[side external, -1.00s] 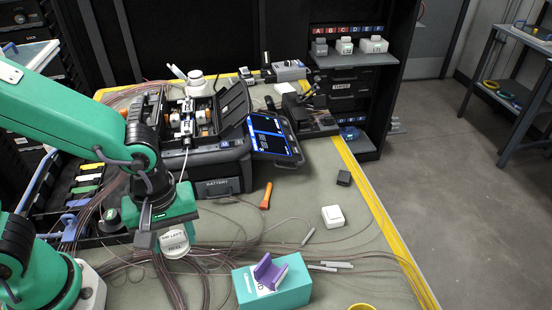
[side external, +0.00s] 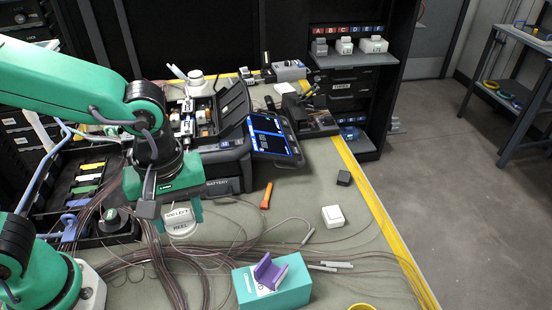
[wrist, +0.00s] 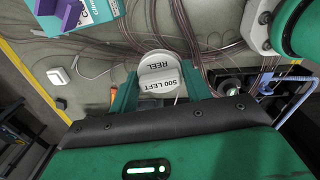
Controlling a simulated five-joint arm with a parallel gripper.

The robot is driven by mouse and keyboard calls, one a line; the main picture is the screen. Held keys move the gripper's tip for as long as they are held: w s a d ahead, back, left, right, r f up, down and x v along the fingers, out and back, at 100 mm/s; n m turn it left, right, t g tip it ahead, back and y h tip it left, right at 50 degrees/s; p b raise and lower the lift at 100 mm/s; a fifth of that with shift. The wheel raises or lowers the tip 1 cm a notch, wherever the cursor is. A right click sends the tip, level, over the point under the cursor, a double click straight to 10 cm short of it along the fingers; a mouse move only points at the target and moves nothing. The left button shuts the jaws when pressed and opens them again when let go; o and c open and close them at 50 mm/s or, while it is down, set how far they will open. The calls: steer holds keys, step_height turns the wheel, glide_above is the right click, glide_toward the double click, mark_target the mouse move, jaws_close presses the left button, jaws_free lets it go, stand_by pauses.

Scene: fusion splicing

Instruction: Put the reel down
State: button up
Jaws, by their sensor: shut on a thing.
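The reel (side external: 180,222) is a white round piece with a label reading "500 LEFT REEL". It also shows in the wrist view (wrist: 158,70). My gripper (side external: 182,207) is shut on the reel, with a green finger on either side of it in the wrist view (wrist: 161,90). The reel sits in front of the splicer and above the left part of the work mat (side external: 330,180). I cannot tell whether its underside touches the mat or the fibers. The far side of the reel is hidden by my gripper.
The black splicer (side external: 222,165) with its lit screen stands just behind. Brown fibers (side external: 205,275) run loosely over the front of the mat. A teal box with a purple holder (side external: 272,285) is at front right. An orange tool (side external: 266,196) and white box (side external: 333,216) lie right.

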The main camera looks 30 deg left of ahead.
steer(key=w+d+r, duration=0.2)
steer(key=w+d, duration=0.5)
steer(key=d, duration=0.6)
steer(key=w+d+f+m, duration=0.1)
steer(key=d, duration=0.8)
steer(key=w+d+f+m, duration=0.1)
steer(key=w+d+f, duration=0.1)
steer(key=d, duration=0.8)
glide_above(371, 268)
step_height(371, 268, down, 12)
steer(key=shift+r, duration=0.1)
steer(key=shift+f, duration=2.05)
steer(key=shift+f, duration=0.15)
